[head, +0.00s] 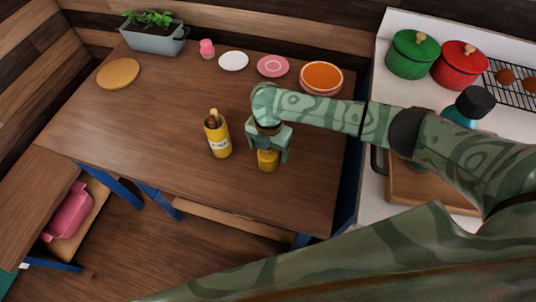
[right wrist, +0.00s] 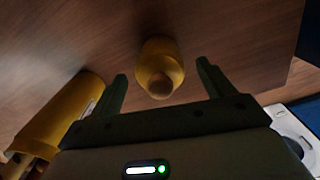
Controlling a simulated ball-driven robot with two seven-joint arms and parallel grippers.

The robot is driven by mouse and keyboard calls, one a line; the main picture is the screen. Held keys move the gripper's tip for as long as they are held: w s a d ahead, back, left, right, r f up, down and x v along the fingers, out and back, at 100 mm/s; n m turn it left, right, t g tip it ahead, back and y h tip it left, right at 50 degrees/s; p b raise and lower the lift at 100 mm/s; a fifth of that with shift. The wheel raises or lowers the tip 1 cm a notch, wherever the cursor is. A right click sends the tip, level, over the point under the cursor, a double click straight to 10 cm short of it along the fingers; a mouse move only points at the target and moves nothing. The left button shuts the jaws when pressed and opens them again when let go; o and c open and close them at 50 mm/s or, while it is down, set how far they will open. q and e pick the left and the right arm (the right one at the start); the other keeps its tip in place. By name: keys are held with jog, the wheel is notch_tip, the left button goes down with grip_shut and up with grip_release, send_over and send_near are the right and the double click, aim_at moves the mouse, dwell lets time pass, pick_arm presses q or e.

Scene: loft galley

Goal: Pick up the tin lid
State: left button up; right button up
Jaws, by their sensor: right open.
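A small yellow piece, which looks like the tin lid (head: 267,160), sits on the wooden table below my right gripper (head: 267,152). In the right wrist view the lid (right wrist: 163,60) shows a brown knob and lies between the two spread fingers, a little ahead of them. The fingers are open, one on each side, and I see no contact. The yellow tin (head: 218,138) stands upright just left of the gripper with utensils in it; it also shows in the right wrist view (right wrist: 62,118). My left gripper is not in view.
A planter (head: 153,40), pink jar (head: 207,48), white plate (head: 233,61), pink plate (head: 272,66) and orange-topped dish (head: 321,78) line the table's back. A round mat (head: 118,73) lies left. Green (head: 412,54) and red (head: 458,65) pots stand on the right counter. The table's left-middle is clear.

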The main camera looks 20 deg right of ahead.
notch_tip(320, 180, down, 3)
jog(key=shift+r+b, duration=0.2)
jog(key=shift+b, duration=0.1)
jog(key=shift+r, duration=0.15)
jog(key=c, duration=1.1)
jog(key=shift+o, duration=0.2)
